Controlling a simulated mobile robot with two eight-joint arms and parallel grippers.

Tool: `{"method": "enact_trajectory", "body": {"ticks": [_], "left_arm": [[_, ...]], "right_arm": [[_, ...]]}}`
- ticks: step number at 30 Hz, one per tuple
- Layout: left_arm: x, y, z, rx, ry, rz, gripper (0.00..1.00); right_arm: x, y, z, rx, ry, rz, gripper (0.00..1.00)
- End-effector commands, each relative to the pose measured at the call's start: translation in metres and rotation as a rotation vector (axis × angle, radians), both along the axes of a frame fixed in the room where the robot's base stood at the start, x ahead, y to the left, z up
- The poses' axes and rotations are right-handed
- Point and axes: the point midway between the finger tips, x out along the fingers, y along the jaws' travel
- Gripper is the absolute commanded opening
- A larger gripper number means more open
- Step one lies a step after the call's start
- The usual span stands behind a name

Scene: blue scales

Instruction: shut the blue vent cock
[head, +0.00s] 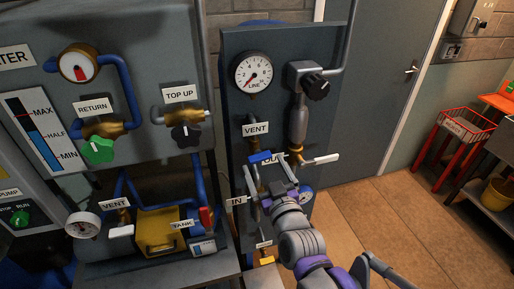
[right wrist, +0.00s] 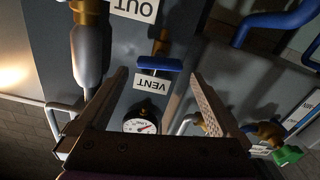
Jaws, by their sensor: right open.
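The blue vent cock handle (head: 260,157) sits on the dark panel below the VENT label (head: 256,129). The handle lies crosswise to its brass body. In the right wrist view the handle (right wrist: 158,64) shows upside down beside the VENT label, between the fingertips. My right gripper (head: 277,183) is in front of the panel, just below the handle in the picture. Its fingers (right wrist: 160,75) are open, one towards each end of the handle. I cannot tell whether they touch it. My left gripper is not in view.
A white lever (head: 321,159) at the OUT label is close to the right of my gripper. A yellow handle (head: 267,261) is below. The LINE gauge (head: 252,72) is above.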

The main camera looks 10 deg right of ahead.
Motion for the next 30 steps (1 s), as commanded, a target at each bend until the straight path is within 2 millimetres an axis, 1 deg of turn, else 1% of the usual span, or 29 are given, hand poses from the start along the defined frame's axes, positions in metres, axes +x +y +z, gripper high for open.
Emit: {"method": "enact_trajectory", "body": {"ticks": [1, 6, 12, 18, 26, 29, 30], "left_arm": [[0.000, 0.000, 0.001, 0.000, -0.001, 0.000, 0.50], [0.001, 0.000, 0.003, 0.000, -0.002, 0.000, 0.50], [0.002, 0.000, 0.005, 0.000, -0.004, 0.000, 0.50], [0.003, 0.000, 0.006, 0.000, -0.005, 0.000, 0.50], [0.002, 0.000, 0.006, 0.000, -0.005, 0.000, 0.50], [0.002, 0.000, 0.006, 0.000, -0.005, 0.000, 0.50], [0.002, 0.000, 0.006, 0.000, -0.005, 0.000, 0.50]], "right_arm": [[0.010, 0.000, 0.001, 0.001, 0.000, -0.001, 1.00], [0.040, 0.001, 0.001, 0.001, 0.000, -0.001, 1.00], [0.066, 0.002, 0.001, 0.003, 0.000, -0.001, 1.00], [0.077, 0.002, 0.000, 0.002, 0.001, -0.001, 1.00], [0.078, 0.002, 0.000, 0.003, 0.001, -0.001, 1.00], [0.078, 0.002, 0.000, 0.003, 0.001, -0.001, 0.84], [0.078, 0.002, 0.000, 0.003, 0.001, 0.000, 0.77]]}}
